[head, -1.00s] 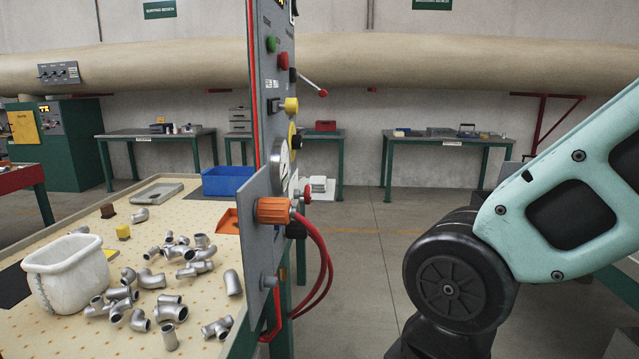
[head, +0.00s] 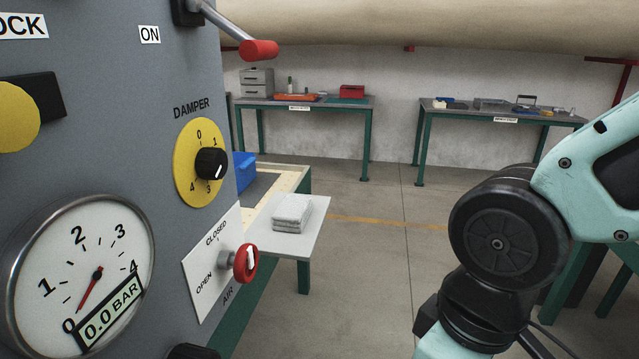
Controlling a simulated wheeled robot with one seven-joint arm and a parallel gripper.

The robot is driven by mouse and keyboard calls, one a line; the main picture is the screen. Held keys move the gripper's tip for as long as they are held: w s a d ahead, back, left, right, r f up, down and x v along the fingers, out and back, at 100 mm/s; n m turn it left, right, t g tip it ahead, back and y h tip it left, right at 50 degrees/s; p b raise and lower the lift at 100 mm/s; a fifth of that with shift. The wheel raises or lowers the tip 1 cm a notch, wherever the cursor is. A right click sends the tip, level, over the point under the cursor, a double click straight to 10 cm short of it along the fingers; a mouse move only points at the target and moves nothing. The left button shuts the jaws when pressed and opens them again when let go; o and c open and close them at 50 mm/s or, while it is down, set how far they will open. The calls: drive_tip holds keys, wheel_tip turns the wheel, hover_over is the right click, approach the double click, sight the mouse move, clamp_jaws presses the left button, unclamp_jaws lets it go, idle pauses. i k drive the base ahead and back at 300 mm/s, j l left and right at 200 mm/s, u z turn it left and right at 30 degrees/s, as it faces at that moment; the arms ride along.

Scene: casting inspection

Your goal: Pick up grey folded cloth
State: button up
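The grey folded cloth (head: 292,212) lies as a neat, light grey stack on a small white shelf (head: 313,235) at the end of the sorting table. It is right of the control panel, near the middle of the head view. Nothing covers it from this side. Part of my arm shows at the right of the view, apart from the cloth. My gripper is out of view.
A grey control panel (head: 120,150) with a gauge, a damper knob (head: 211,164) and a red air valve (head: 246,263) stands close on the left. A blue bin (head: 244,171) sits behind it. Two benches (head: 305,103) (head: 500,115) stand at the back wall. The floor (head: 375,270) right of the shelf is clear.

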sight(293, 214)
drive_tip(key=i+l+u, duration=0.75)
drive_tip(key=i+l, duration=0.2)
drive_tip(key=l, duration=0.15)
